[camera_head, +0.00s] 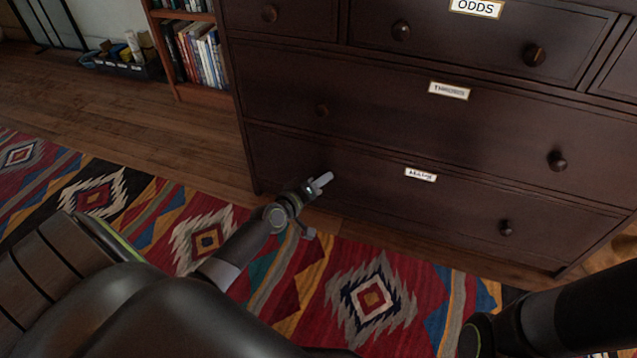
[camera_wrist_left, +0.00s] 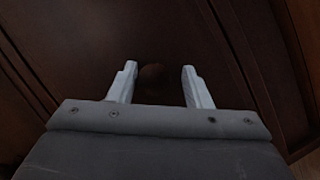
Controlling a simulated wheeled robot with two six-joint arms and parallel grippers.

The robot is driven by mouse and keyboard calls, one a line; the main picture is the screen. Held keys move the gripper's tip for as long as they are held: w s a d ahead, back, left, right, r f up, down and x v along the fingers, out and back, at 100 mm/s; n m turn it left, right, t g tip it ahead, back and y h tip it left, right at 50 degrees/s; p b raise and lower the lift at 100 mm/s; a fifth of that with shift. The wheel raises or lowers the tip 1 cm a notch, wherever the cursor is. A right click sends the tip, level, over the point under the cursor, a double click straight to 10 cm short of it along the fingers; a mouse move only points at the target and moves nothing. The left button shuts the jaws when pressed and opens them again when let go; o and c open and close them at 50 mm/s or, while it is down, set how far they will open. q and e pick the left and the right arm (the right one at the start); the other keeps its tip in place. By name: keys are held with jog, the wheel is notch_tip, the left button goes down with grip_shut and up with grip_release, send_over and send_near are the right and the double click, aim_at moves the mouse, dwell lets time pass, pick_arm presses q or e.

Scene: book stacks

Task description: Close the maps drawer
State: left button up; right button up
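The maps drawer (camera_head: 380,195) is the bottom drawer of a dark brown dresser. Its small white label (camera_head: 420,174) is hard to read. Its front looks about flush with the dresser, and I see no clear gap. Its right knob (camera_head: 506,228) shows; its left knob is hidden behind my left gripper in the head view. My left gripper (camera_head: 322,183) is in front of the left part of this drawer. In the left wrist view my left gripper (camera_wrist_left: 158,84) is open, with a dark round knob (camera_wrist_left: 152,76) between its fingers, not gripped. My right gripper is out of view.
Above are the drawer labelled THROWS (camera_head: 400,110) and the ODDS drawer (camera_head: 470,40). A patterned rug (camera_head: 375,300) lies on the wood floor in front. A bookcase (camera_head: 197,50) and a box of items (camera_head: 125,60) stand to the left.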

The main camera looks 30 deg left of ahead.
pick_arm(q)
jog(key=shift+w+d+r, duration=0.2)
jog(key=shift+w+r, duration=0.05)
jog(key=shift+r, duration=0.15)
jog(key=shift+s+r, duration=0.15)
jog(key=shift+s, duration=0.35)
jog(key=p+v, duration=0.2)
jog(key=v, duration=1.4)
jog(key=shift+s+a+f, duration=0.2)
jog(key=shift+s+f, duration=0.05)
jog(key=shift+s, duration=0.2)
